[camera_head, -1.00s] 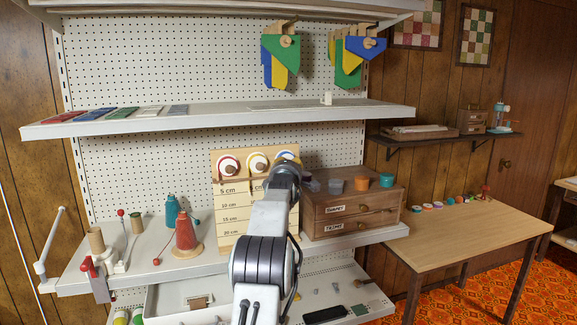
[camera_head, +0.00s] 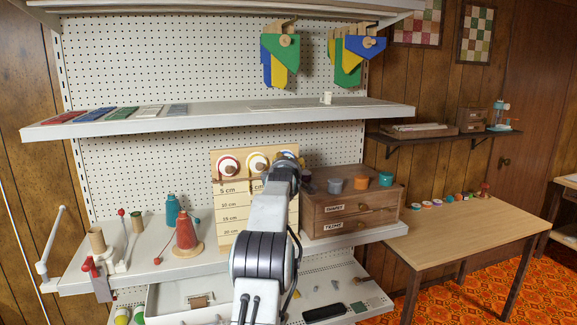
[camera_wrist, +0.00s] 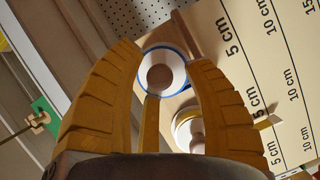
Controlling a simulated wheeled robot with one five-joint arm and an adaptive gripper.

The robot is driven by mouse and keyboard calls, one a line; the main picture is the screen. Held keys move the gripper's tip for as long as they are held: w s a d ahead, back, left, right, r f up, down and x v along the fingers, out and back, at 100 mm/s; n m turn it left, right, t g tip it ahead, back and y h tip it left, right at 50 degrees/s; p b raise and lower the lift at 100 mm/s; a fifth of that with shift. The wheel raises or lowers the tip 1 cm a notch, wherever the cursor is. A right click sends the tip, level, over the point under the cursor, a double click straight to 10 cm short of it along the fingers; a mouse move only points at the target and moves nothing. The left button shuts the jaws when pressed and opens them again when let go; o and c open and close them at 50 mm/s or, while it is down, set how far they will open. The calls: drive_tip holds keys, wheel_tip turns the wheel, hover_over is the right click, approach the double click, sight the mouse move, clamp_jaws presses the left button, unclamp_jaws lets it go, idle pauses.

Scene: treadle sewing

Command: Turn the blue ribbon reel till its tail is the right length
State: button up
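The blue-rimmed ribbon reel (camera_wrist: 179,68) is on the measuring board (camera_wrist: 235,15) in the wrist view, with a round brown knob (camera_wrist: 160,77) at its middle. My gripper (camera_wrist: 165,60) is open, its orange fingers on either side of the reel and knob. I cannot tell whether they touch it. The blue ribbon's tail is not visible. In the head view my gripper (camera_head: 287,160) hides the blue reel. The board (camera_head: 230,240) stands upright there, with printed centimetre marks and a red-rimmed reel (camera_head: 229,157) and a yellow-rimmed reel (camera_head: 257,156) in view.
The yellow-rimmed reel (camera_wrist: 182,122) sits close to my fingers in the wrist view. A wooden drawer box (camera_head: 350,225) stands just right of the board, with small cups (camera_head: 361,182) on top. A red cone spool (camera_head: 186,233) stands to the left. A shelf (camera_head: 220,116) crosses above.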

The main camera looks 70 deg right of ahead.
drive_tip(key=shift+a, duration=0.15)
drive_tip(key=v, duration=1.1)
drive_tip(key=shift+s+a, duration=0.2)
drive_tip(key=shift+a, duration=0.1)
drive_tip(key=shift+r, duration=0.1)
drive_tip(key=shift+m, duration=0.3)
idle(0.7)
